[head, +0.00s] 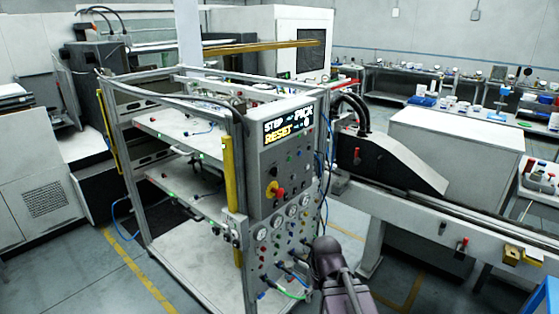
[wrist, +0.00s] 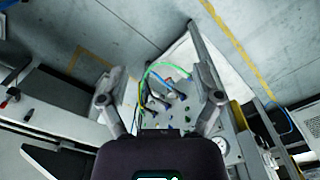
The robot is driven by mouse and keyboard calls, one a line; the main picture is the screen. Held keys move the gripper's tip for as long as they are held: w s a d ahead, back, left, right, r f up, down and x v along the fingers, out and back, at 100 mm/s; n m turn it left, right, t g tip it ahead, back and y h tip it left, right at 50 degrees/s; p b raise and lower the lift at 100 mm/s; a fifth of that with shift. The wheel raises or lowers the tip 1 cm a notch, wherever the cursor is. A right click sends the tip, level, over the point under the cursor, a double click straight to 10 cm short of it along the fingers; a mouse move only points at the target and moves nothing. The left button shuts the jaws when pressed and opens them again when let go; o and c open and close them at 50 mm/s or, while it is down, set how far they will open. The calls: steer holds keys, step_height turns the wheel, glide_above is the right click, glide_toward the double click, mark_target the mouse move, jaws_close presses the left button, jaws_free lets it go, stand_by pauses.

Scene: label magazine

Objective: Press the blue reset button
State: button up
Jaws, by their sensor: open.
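The grey control box (head: 262,180) stands on the front of an aluminium frame in the head view. Its display (head: 289,126) shows yellow and white text with STEP and RESET. A red knob on a yellow plate (head: 273,189) sits below. The lower panel (head: 283,245) carries round gauges, small coloured knobs and plugged hoses. Small blue spots show there, but I cannot tell which is the blue reset button. In the wrist view my gripper (wrist: 160,100) has its fingers spread, with nothing between them. Beyond them lies a grey panel with small blue parts (wrist: 186,97) and coloured hoses.
Yellow bars (head: 228,160) flank the frame's posts. A conveyor (head: 460,230) runs to the right of the panel. Loose green and blue hoses (head: 290,288) stick out at the panel's bottom. My dark arm rises at the bottom, just right of the panel. Open floor (head: 90,270) lies left.

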jaws_close()
stand_by(1.2)
